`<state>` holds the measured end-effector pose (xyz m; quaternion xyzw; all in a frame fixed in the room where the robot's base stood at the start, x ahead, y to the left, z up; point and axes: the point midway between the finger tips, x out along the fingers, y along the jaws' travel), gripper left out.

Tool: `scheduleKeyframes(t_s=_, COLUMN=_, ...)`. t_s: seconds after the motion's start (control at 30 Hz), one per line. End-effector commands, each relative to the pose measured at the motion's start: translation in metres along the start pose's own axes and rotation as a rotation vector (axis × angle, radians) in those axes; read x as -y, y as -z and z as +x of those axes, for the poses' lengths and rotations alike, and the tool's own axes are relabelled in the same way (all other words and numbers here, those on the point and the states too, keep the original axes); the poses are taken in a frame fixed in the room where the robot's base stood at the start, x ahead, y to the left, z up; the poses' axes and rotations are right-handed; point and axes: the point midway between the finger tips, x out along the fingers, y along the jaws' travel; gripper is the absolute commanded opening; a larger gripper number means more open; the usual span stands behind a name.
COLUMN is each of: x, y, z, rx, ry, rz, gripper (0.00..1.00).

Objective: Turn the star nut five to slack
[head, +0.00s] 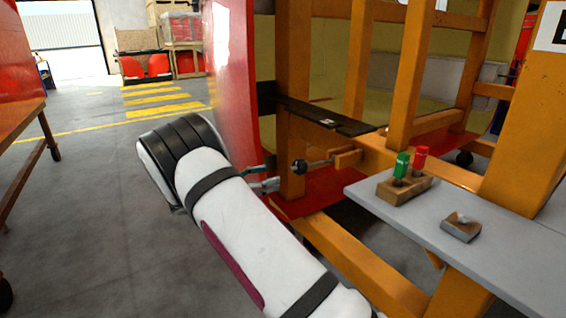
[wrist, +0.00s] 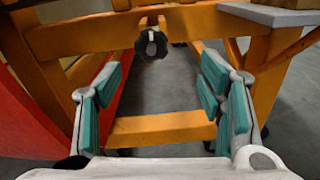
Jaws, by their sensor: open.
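The star nut (head: 299,166) is a small black knob on a threaded rod at the orange frame, beside the red panel. In the wrist view the star nut (wrist: 151,44) shows its lobed face on, at the top middle, just below an orange crossbar. My gripper (head: 262,178) reaches toward it from the left in the head view, its fingers short of the nut. In the wrist view my gripper (wrist: 158,80) is open, its green pads wide apart, with nothing between them. The nut appears beyond the fingertips and between their lines, not touched.
A grey shelf (head: 470,240) at the right holds a wooden block (head: 405,188) with green and red pieces and a small grey tray (head: 461,228). The red panel (head: 232,90) stands close to my gripper. An orange lower beam (wrist: 160,128) crosses below.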

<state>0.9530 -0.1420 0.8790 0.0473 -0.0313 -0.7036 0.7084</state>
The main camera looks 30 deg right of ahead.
Motion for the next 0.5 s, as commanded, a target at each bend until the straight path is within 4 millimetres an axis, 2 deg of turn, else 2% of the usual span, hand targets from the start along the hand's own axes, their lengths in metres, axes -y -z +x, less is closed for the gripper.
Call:
scheduleKeyframes(t_s=0.13, x=-0.006, y=0.006, z=0.000, rx=0.023, ry=-0.021, rz=-0.019, gripper=0.62)
scheduleKeyframes(t_s=0.23, x=-0.006, y=0.005, z=0.009, rx=0.024, ry=-0.019, rz=-0.019, gripper=0.62)
scheduleKeyframes(t_s=0.5, x=-0.006, y=0.005, z=0.057, rx=0.021, ry=-0.017, rz=-0.018, gripper=0.62)
